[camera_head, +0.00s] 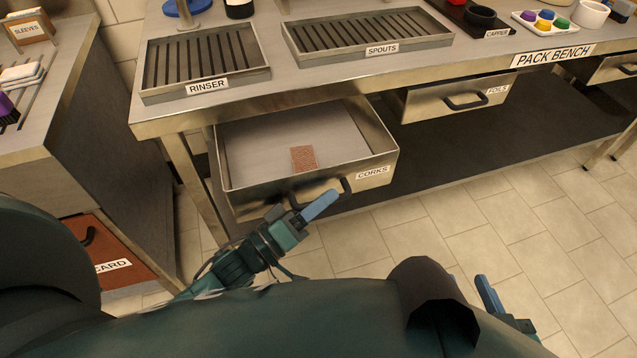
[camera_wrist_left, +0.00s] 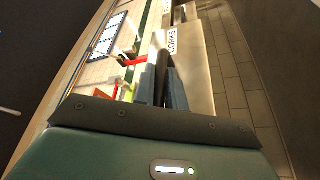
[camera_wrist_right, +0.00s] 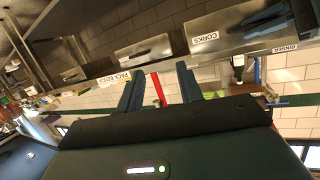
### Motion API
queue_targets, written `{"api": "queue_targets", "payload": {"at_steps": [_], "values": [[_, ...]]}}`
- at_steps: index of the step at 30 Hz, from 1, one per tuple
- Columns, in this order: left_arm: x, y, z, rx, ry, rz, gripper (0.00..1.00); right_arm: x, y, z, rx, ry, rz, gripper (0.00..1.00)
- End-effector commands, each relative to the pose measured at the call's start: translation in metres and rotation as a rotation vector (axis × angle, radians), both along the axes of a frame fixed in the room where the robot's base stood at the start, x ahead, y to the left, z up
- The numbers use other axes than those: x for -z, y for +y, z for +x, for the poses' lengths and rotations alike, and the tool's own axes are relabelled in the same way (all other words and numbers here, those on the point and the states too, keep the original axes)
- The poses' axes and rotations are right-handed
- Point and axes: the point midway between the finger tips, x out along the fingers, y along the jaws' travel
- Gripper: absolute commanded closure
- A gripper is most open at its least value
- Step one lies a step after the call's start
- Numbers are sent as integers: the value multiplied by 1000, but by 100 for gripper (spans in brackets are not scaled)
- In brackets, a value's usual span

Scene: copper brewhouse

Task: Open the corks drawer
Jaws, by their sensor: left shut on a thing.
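The corks drawer (camera_head: 265,188) stands pulled out from under the bench, its open top showing a flat bottom and one small reddish-brown block (camera_head: 304,158). Its white CORKS label is on the front, and it also shows in the left wrist view (camera_wrist_left: 197,70) and the right wrist view (camera_wrist_right: 232,38). My left gripper (camera_head: 318,205) is at the drawer front, shut on the dark bar handle (camera_head: 346,186); in the left wrist view the handle lies between the fingers (camera_wrist_left: 160,85). My right gripper (camera_head: 468,282) is open and empty, low over the floor; its fingers (camera_wrist_right: 158,85) are apart.
The pack bench (camera_head: 350,82) carries the rinser tray (camera_head: 205,92) and spouts tray (camera_head: 385,50). The foils drawer (camera_head: 430,105) is right of the corks drawer. A counter with a brown card drawer (camera_head: 115,262) stands left. Tiled floor (camera_head: 400,240) in front is clear.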

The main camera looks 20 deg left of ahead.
Motion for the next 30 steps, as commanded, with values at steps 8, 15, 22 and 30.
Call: {"api": "queue_targets", "payload": {"at_steps": [8,15,22,30], "values": [[-1,-13,-20,0,-1,2,100,2,-2,-3,13,40,14,64],[0,-16,-24,-1,-2,2,100,4,3,2,5,41,19,64],[0,-16,-24,0,-1,3,100,4,4,2,3,41,20,64],[0,-16,-24,-1,-2,2,67,2,4,2,0,37,16,64]]}}
